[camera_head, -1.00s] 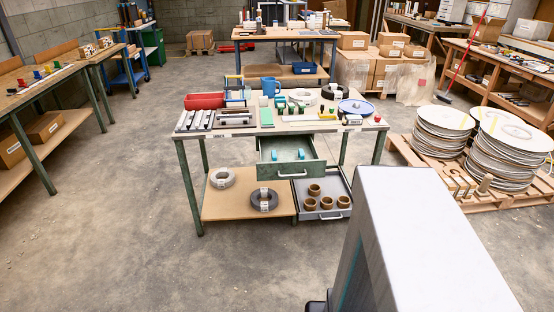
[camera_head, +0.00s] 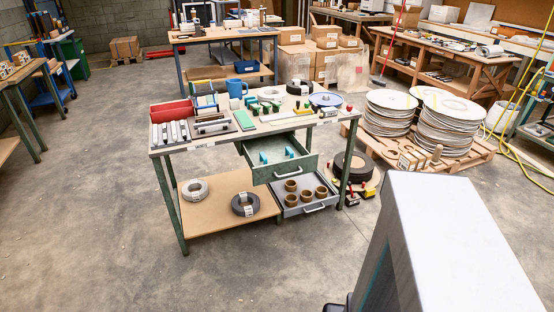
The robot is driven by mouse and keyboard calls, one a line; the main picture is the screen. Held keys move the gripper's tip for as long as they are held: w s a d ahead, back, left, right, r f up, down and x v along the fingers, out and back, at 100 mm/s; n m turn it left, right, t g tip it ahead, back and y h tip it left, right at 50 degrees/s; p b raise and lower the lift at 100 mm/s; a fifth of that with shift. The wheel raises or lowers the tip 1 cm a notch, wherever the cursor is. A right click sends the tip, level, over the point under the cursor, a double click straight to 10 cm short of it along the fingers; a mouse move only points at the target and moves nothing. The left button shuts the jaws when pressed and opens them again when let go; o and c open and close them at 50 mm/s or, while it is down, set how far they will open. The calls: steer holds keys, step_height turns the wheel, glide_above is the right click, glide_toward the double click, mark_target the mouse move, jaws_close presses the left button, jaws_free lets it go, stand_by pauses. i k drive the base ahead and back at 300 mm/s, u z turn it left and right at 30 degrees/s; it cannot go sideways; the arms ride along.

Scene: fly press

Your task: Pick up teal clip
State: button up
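Two small teal pieces, which look like teal clips, lie in the open drawer under the table top. One teal clip (camera_head: 264,158) is on the left and another teal clip (camera_head: 289,152) on the right, apart from each other. The green drawer (camera_head: 287,172) is pulled out toward me. My gripper is not clearly visible; only a large pale link of my own arm and a dark part at its lower left fill the lower right.
A lower tray (camera_head: 290,211) with several brown rings juts out below the drawer. A pallet (camera_head: 432,152) with stacked discs stands right. The floor in front is clear.

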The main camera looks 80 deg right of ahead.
mark_target(262, 156)
steer(key=z, duration=0.75)
steer(key=i, duration=1.05)
steer(key=z, duration=0.6)
